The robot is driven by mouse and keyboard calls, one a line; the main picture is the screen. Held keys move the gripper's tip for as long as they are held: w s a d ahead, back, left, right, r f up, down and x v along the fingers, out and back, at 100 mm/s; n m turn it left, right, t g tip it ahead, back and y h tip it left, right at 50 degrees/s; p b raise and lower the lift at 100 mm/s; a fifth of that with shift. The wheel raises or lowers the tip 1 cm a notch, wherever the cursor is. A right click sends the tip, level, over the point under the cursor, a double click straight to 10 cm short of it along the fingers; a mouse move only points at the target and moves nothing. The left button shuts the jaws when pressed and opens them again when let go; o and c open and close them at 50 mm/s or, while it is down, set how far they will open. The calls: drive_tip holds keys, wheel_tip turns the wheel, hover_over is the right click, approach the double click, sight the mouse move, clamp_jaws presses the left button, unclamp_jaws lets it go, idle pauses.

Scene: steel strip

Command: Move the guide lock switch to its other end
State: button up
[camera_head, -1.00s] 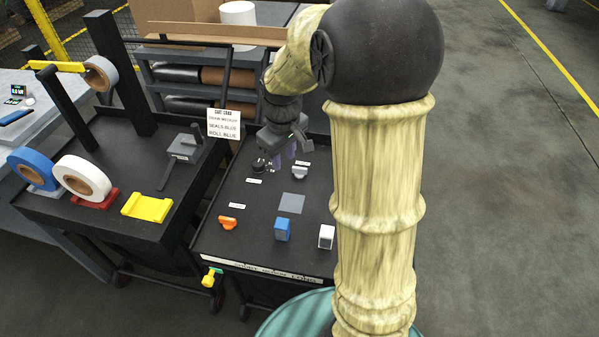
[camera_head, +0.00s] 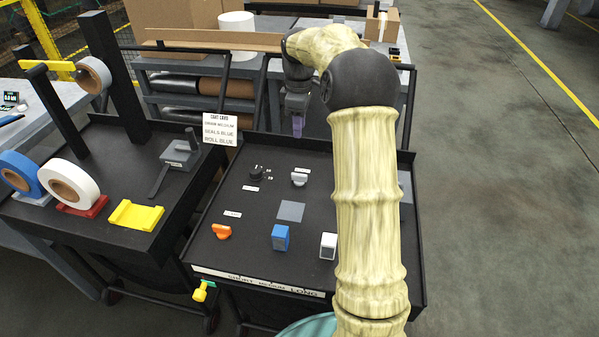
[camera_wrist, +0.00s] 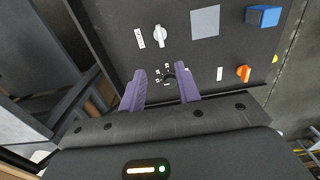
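The labels on the black panel are too small to read, so I cannot tell which control is the guide lock switch. A black knob (camera_head: 257,172) with small marks around it sits at the back left of the panel. A pale grey knob (camera_head: 299,178) is to its right, and an orange knob (camera_head: 222,231) is at the front left. My gripper (camera_head: 298,122) hangs at the panel's back edge. In the wrist view its purple fingers (camera_wrist: 161,72) are apart and empty, with the black knob (camera_wrist: 170,79) showing between and beyond them. The pale knob (camera_wrist: 158,37) also shows there.
A grey square (camera_head: 291,211), a blue block (camera_head: 281,237) and a white block (camera_head: 328,245) are on the panel. My arm covers its right part. A cart at left holds tape rolls (camera_head: 72,184) and a yellow holder (camera_head: 136,215). A sign (camera_head: 220,129) stands between the carts.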

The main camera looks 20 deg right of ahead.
sight(299, 174)
wheel_tip(299, 174, down, 17)
drive_tip(key=shift+f+b, duration=0.2)
drive_tip(key=shift+b, duration=0.65)
clamp_jaws()
